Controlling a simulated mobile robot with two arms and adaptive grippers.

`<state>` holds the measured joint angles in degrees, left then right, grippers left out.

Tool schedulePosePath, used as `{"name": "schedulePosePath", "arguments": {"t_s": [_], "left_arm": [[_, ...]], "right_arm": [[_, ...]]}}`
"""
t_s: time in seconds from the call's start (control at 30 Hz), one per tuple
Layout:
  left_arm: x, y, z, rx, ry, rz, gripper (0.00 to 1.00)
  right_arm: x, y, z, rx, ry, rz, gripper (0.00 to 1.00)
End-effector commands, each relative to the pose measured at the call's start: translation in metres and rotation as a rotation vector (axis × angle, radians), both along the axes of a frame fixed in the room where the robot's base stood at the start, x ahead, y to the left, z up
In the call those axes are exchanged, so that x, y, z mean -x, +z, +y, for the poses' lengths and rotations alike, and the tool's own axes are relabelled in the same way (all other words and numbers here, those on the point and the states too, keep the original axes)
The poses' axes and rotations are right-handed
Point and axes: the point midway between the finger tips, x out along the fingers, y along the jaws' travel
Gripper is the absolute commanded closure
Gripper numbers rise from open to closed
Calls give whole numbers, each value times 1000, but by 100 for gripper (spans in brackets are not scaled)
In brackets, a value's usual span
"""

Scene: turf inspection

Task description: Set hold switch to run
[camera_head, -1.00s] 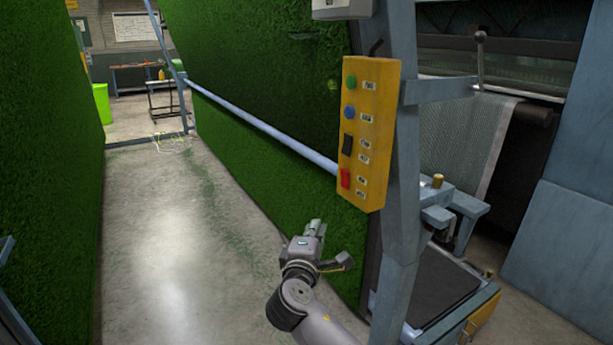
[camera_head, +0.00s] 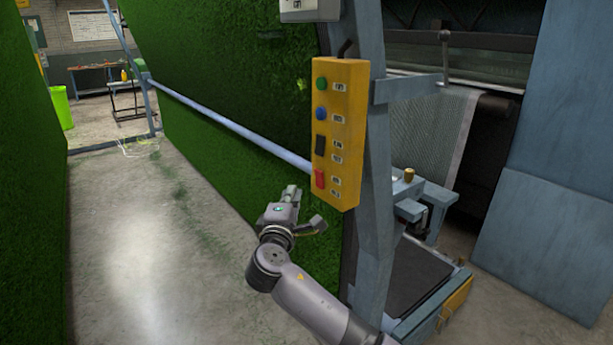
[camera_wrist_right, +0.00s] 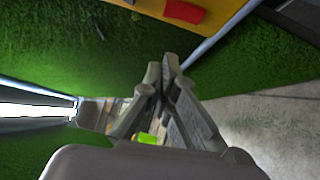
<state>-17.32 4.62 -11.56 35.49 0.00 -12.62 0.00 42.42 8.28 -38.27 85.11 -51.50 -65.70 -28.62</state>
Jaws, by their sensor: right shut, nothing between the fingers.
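A yellow control box (camera_head: 340,135) is fixed to a blue-grey post. On its face, from top to bottom, are a green button (camera_head: 322,84), a blue button (camera_head: 321,112), a black rocker switch (camera_head: 320,145) and a red switch (camera_head: 319,178). Small labels beside them are too small to read. My right gripper (camera_head: 291,192) is shut and empty, just left of and below the box, apart from it. In the right wrist view its fingertips (camera_wrist_right: 162,65) meet, and the red switch (camera_wrist_right: 184,12) shows above them. My left gripper is not in view.
Green turf walls stand on both sides of a clear concrete aisle (camera_head: 135,240). A pale blue rail (camera_head: 230,125) runs along the right turf wall to the box. A machine with a mesh roll (camera_head: 435,130) stands right of the post (camera_head: 375,200).

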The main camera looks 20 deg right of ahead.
Motion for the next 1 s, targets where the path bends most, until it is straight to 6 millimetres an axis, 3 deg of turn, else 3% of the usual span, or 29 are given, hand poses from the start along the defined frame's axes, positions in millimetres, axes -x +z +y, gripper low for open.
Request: {"name": "schedulePosePath", "arguments": {"t_s": [0.2,0.5,1.0], "left_arm": [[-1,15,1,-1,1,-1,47],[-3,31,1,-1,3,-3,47],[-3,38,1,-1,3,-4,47]], "right_arm": [[-38,7,-20,2,-3,2,100],[-47,9,-51,1,0,2,100],[-50,14,-58,-44,0,16,100]]}}
